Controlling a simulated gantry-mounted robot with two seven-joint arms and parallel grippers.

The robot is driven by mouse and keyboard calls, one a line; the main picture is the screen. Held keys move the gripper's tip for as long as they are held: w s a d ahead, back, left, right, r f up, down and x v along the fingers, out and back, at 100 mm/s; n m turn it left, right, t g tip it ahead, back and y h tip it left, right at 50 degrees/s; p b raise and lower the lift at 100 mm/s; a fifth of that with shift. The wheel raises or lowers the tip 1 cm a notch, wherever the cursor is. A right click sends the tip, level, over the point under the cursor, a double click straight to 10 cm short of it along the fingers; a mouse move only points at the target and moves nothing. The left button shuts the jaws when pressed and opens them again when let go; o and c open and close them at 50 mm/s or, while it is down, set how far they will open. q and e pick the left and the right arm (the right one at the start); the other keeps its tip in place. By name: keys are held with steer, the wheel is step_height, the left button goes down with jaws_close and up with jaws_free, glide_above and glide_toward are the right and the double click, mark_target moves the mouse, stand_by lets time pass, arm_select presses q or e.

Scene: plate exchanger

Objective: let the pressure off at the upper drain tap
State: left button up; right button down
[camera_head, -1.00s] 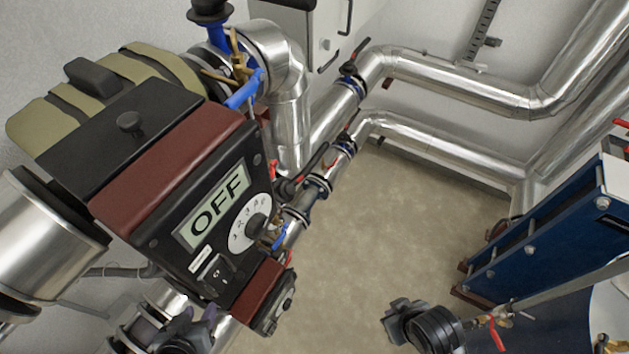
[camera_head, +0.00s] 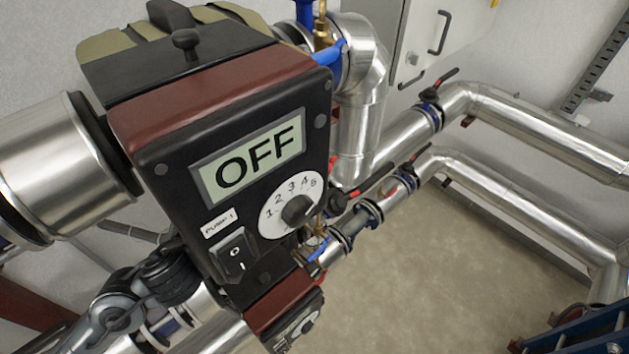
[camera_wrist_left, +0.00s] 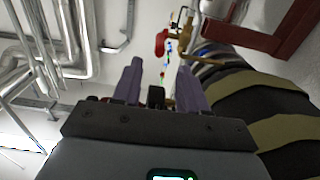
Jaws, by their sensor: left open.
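Beyond the fingertips is brass pipework (camera_wrist_left: 183,12) with a red handle (camera_wrist_left: 161,42). Whether this is the upper drain tap I cannot tell. In the head view, a brass fitting (camera_head: 322,32) with a blue lever (camera_head: 326,55) shows behind the pump's top edge. My left arm is at the lower left, beside the pump; its fingertips are not clear there. My right gripper is not in view.
The pump control box (camera_head: 235,165) reads OFF and fills the middle of the head view. Strapped khaki insulation (camera_wrist_left: 245,90) is close right of my left fingers.

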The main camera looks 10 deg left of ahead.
arm_select(q)
steer(key=p+x, duration=0.1)
steer(key=x, duration=0.7)
steer(key=shift+r, duration=0.1)
steer(key=shift+p+x, duration=0.3)
steer(key=shift+x, duration=0.55)
jaws_close()
